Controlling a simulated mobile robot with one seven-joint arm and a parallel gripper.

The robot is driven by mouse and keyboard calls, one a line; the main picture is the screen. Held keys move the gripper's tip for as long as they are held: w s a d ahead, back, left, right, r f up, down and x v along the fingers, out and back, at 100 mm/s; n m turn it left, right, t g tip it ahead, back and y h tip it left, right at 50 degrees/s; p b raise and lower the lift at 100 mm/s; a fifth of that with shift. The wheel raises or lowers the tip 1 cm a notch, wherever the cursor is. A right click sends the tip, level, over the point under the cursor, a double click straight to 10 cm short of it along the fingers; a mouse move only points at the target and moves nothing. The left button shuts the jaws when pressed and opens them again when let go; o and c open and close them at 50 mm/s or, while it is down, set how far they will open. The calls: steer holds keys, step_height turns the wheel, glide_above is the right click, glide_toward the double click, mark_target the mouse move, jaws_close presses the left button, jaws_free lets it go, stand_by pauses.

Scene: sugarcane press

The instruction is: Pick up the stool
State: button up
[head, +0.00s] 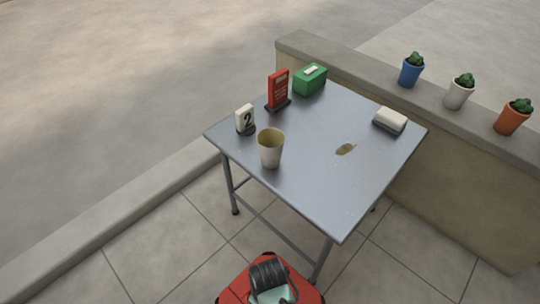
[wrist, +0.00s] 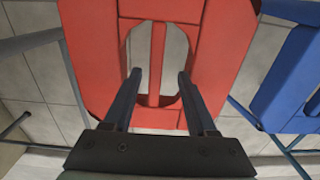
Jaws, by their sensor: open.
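A red stool (wrist: 88,60) fills the middle of the wrist view. Its top has two rounded openings with a narrow red bar between them. My gripper (wrist: 159,73) is open, its two dark fingers apart, one to each side of the bar as seen from the wrist. I cannot tell whether the fingertips are inside the openings or still above them. In the head view the red stool (head: 234,288) shows only in part at the bottom edge, with my gripper (head: 268,272) over it hiding its middle. The stool's legs are hidden.
A blue stool (wrist: 285,85) stands close at the right in the wrist view. A grey metal table (head: 310,150) stands just beyond the red stool, bearing a cup (head: 271,152), signs and boxes. A low wall (head: 440,185) with potted cacti runs behind it. Tiled floor is free at left.

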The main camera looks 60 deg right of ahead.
steer(key=f+b, duration=0.2)
steer(key=f, duration=0.1)
steer(key=f+b, duration=0.2)
steer(key=shift+d, duration=0.3)
jaws_close()
steer(key=shift+r, duration=0.1)
stand_by(1.0)
